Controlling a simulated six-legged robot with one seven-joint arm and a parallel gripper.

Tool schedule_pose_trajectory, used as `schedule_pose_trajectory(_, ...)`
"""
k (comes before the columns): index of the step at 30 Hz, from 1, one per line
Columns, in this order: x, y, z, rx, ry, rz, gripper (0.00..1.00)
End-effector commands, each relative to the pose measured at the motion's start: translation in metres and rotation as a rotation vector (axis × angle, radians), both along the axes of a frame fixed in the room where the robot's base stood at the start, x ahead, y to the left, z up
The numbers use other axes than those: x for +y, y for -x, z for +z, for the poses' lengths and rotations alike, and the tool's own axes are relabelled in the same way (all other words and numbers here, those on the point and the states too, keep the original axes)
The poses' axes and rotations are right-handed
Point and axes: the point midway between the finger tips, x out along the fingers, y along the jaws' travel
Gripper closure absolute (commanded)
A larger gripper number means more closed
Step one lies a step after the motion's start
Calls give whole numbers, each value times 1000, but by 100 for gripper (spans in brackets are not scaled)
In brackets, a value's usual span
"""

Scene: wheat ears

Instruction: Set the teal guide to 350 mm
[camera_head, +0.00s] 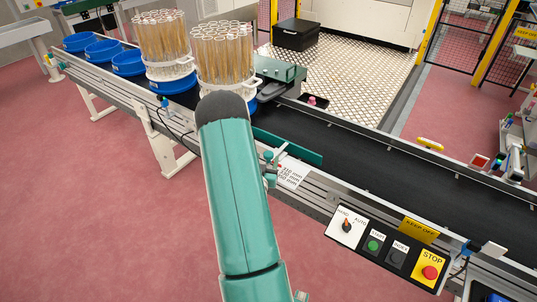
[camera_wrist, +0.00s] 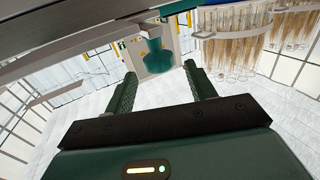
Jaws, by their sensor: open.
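The teal guide (camera_head: 288,148) is a flat rail along the near side of the black belt, partly hidden behind my arm. A teal clamp with small knobs (camera_head: 268,167) sits at the conveyor's near edge. Beside it is a white scale plate (camera_head: 290,173) with several mm lines, too small to read surely; I cannot tell the guide's setting. In the wrist view my gripper (camera_wrist: 160,70) is open, its two dark green fingers apart with nothing held. A teal rounded knob (camera_wrist: 157,58) shows ahead between the fingertips; contact is not visible. My gripper is hidden in the head view.
Two white racks of wheat ears (camera_head: 163,48) (camera_head: 223,62) ride in blue carriers on the belt's left; empty blue trays (camera_head: 103,50) stand farther back. A control panel (camera_head: 387,245) with a dial and start and stop buttons is at front right. The belt right of the guide is clear.

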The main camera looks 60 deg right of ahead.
Motion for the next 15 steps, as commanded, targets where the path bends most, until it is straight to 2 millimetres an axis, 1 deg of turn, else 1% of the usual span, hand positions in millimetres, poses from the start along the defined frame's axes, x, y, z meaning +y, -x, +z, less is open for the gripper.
schedule_pose_trajectory(1, -10, -1, 0, -2, 1, -3, 45)
schedule_pose_trajectory(3, -21, -4, 0, -1, 2, -2, 45)
schedule_pose_trajectory(6, -32, -7, 0, 0, 0, -1, 45)
schedule_pose_trajectory(9, -38, -9, 0, 0, 0, -1, 45)
schedule_pose_trajectory(15, -40, -9, 0, 0, -2, 0, 45)
